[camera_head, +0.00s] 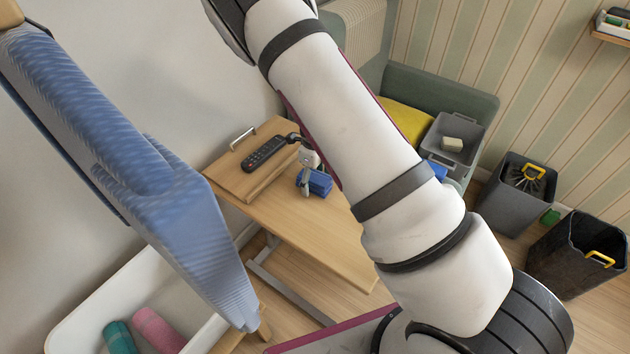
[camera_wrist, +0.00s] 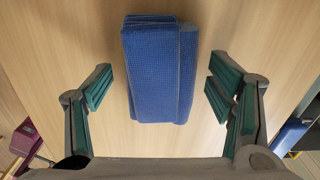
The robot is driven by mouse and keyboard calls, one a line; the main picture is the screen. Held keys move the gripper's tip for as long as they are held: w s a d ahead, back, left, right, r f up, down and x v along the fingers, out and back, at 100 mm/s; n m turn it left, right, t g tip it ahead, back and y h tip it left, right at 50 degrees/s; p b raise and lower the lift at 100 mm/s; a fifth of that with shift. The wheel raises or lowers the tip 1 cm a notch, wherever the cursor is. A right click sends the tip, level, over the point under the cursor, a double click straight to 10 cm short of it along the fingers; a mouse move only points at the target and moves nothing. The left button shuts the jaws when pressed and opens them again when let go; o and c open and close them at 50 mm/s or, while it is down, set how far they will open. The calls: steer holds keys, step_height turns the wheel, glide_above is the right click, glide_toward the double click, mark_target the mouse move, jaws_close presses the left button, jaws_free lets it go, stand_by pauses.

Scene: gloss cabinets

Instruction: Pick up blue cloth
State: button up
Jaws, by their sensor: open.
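A folded blue cloth (camera_head: 320,180) lies on the wooden table, partly hidden by my gripper in the head view. In the wrist view the blue cloth (camera_wrist: 158,75) is a thick folded stack, upper middle, on bare wood. My gripper (camera_head: 307,178) is over the cloth in the head view. In the wrist view my gripper (camera_wrist: 159,88) is open, with one green-padded finger to the left of the cloth and one to the right. Wood shows between each finger and the cloth, and nothing is held.
A black remote (camera_head: 264,154) lies on a raised wooden board beside the cloth. The wooden table (camera_head: 335,235) is bare in front. A large blue fabric-covered shape (camera_head: 150,185) fills the left foreground. A grey bin (camera_head: 514,195) and a black bin (camera_head: 575,258) stand at right.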

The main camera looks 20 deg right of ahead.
steer(key=c, duration=1.2)
steer(key=shift+r, duration=0.15)
